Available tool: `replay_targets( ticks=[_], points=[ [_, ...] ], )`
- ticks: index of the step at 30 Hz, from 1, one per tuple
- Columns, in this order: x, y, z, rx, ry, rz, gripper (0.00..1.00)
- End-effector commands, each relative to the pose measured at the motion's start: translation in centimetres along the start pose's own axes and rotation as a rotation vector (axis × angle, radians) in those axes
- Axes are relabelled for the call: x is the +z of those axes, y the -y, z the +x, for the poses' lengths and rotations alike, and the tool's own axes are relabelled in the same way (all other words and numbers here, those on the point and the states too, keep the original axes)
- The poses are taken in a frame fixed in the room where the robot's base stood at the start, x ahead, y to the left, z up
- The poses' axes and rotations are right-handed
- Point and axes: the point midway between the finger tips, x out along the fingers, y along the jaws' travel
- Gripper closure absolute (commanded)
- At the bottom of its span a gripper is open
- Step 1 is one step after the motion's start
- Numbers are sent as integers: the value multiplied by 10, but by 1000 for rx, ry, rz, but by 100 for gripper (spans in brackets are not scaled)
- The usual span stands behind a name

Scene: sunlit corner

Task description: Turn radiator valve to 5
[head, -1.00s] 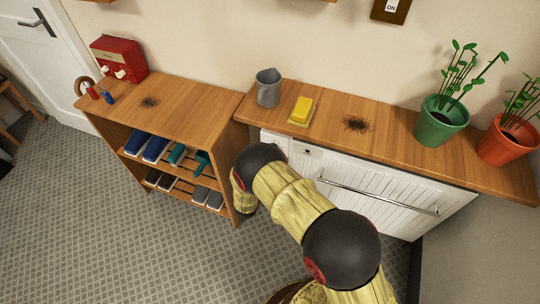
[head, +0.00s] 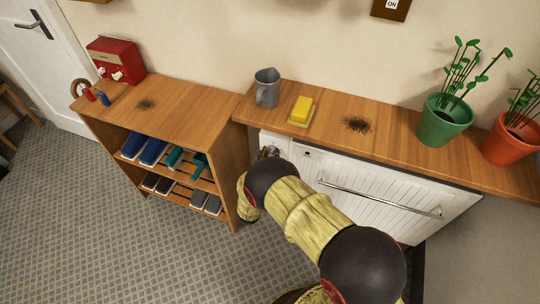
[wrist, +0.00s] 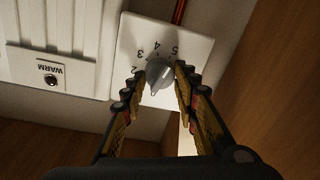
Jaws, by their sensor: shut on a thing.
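The radiator valve is a white square plate (wrist: 200,52) with a grey knob (wrist: 160,76) in the wrist view. The numbers 2, 3, 4 and 5 show around the knob, tilted or upside down in this view. The knob has a raised bar with a narrow end towards the bottom of the picture; I cannot tell for sure which end is the pointer. My gripper (wrist: 162,80) has one finger on each side of the knob and is shut on it. In the head view my arm covers most of the valve and gripper.
The white radiator (head: 385,196) with a chrome rail (head: 375,197) is under a wooden shelf (head: 330,112). A shoe rack (head: 165,105) stands left.

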Motion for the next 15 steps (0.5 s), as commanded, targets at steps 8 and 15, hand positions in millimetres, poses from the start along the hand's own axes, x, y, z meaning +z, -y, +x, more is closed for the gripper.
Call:
replay_targets(
  ticks=[8, 15],
  points=[
    [3, -1, 0, 0, -1, 70, 96],
    [3, -1, -1, -1, -2, 82, 96]
  ],
)
